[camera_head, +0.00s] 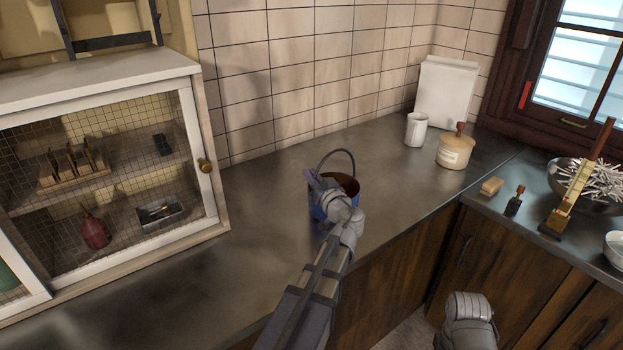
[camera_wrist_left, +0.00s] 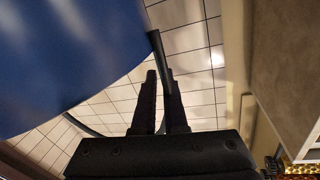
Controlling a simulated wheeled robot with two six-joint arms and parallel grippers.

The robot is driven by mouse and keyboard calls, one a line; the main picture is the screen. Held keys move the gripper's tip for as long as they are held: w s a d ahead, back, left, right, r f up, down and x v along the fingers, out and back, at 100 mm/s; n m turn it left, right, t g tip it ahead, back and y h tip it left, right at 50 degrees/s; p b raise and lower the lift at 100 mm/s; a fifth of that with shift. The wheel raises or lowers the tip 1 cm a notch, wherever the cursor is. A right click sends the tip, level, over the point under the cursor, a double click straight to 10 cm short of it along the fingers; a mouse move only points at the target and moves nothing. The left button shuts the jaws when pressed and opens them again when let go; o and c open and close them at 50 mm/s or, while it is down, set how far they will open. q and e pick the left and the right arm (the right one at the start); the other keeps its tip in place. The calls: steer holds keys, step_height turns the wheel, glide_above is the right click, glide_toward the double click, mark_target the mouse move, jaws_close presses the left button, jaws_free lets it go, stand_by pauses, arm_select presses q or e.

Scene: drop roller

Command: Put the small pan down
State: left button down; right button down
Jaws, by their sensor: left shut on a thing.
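The small pan is blue with a dark inside and a thin arched dark handle. In the head view the pan (camera_head: 318,212) is over the metal counter, in front of the tiled wall and partly hidden by my left gripper (camera_head: 322,187) and wrist. In the left wrist view the blue pan (camera_wrist_left: 60,50) fills the upper left. There my left gripper (camera_wrist_left: 162,80) is shut on a thin dark part that looks like the pan's handle. I cannot tell whether the pan's base touches the counter. My right gripper is out of view.
A white-framed mesh cabinet (camera_head: 212,165) stands on the left. A white cup (camera_head: 416,130) and a lidded beige pot (camera_head: 455,152) stand at the back right. A metal bowl (camera_head: 566,190) is on the right counter. The counter around the pan (camera_head: 260,215) is clear.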

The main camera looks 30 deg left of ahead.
arm_select(q)
steer(key=shift+f, duration=0.1)
steer(key=shift+f, duration=0.15)
steer(key=c, duration=1)
jaws_free()
steer(key=shift+o, duration=0.2)
steer(key=v, duration=1.2)
steer(key=shift+r, duration=0.25)
